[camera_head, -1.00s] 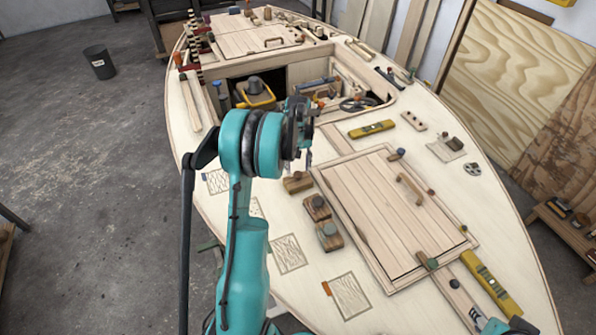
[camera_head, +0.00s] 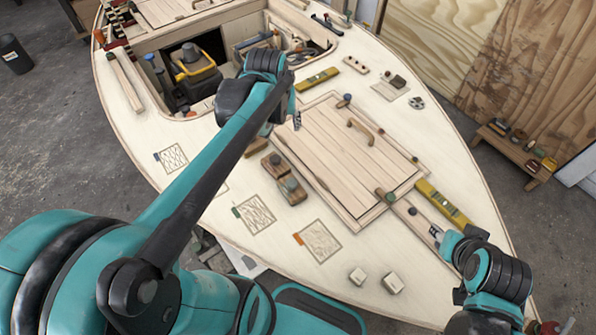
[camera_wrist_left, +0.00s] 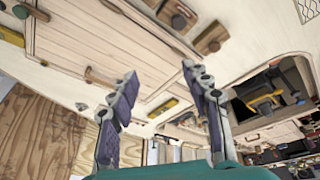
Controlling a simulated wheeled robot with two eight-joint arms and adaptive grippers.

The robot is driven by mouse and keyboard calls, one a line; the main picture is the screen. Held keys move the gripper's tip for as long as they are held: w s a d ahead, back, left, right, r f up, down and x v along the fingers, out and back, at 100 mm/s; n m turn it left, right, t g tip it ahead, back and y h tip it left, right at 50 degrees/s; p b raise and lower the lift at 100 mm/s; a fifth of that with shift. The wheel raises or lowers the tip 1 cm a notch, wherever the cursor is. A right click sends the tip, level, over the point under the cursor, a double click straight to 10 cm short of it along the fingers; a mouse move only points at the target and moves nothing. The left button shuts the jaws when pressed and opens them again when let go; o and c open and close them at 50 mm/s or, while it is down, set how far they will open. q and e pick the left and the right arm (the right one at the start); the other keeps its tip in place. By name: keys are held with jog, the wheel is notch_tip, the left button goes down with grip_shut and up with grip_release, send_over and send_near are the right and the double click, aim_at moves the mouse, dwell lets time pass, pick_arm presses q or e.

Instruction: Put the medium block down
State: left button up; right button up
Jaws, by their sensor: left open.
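Three wooden blocks lie in a row on the pale deck left of the hatch: a far one (camera_head: 256,147), a middle one (camera_head: 273,160) with a dark knob, and a near one (camera_head: 294,195) with a greenish knob. I cannot tell which is the medium block. My left gripper (camera_wrist_left: 163,98) is open and empty above the deck. In the head view its fingertips (camera_head: 297,119) show beyond the blocks, by the hatch's far left corner. A block (camera_wrist_left: 210,39) also shows in the left wrist view. My right gripper (camera_head: 437,234) is at lower right, its jaws unclear.
The planked hatch (camera_head: 345,160) with a handle fills the middle deck. Yellow levels (camera_head: 317,80) (camera_head: 443,203) lie beyond and right of it. Patterned squares (camera_head: 255,214) lie on bare deck at left.

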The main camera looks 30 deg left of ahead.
pick_arm(q)
jog(key=s+d+f+m+t, duration=0.2)
jog(key=s+d+m+t, duration=0.1)
jog(key=s+d, duration=0.7)
jog(key=shift+s+m+h, duration=0.4)
jog(key=shift+s+m, duration=0.3)
jog(key=shift+m, duration=0.1)
jog(key=shift+d+f, duration=0.1)
notch_tip(320, 180, down, 4)
jog(key=b, duration=0.3)
jog(key=shift+r+b, duration=0.2)
jog(key=shift+b, duration=0.15)
